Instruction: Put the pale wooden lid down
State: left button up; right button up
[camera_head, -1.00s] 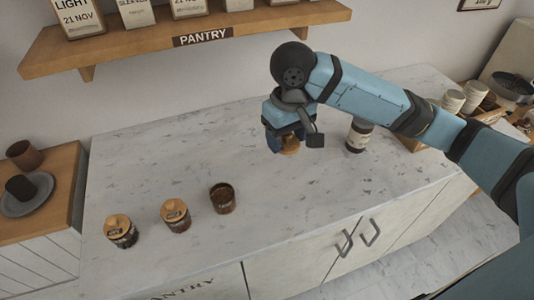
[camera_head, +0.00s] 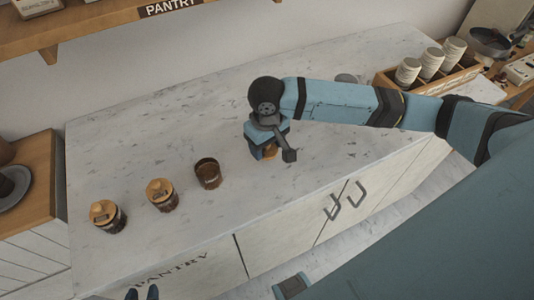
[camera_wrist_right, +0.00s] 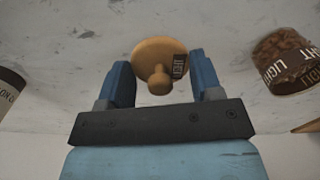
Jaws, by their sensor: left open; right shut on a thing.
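The pale wooden lid (camera_wrist_right: 158,52), round with a knob and a small dark label, sits between the fingers of my right gripper (camera_wrist_right: 161,84) in the right wrist view. In the head view the lid (camera_head: 269,152) shows only partly under the right gripper (camera_head: 263,150), over the marble counter. I cannot tell whether it touches the counter. An open jar of dark beans (camera_head: 208,174) stands just left of that gripper; the right wrist view shows it too (camera_wrist_right: 284,62). My left gripper (camera_head: 143,294) is open, with only its tips showing at the bottom edge.
Two jars with wooden lids (camera_head: 161,195) (camera_head: 108,217) stand in a row further left on the counter (camera_head: 330,145). A wooden crate with cups (camera_head: 408,88) stands at the back right. A grey-topped container (camera_head: 346,78) is mostly hidden behind my right arm.

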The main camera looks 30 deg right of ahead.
aim_at(267, 149)
notch_tip(267, 149, down, 4)
jog(key=shift+r, duration=0.2)
jog(key=shift+f, duration=0.3)
jog(key=o, duration=0.9)
jog(key=shift+f, duration=0.1)
notch_tip(267, 149, up, 12)
jog(key=shift+r, duration=0.15)
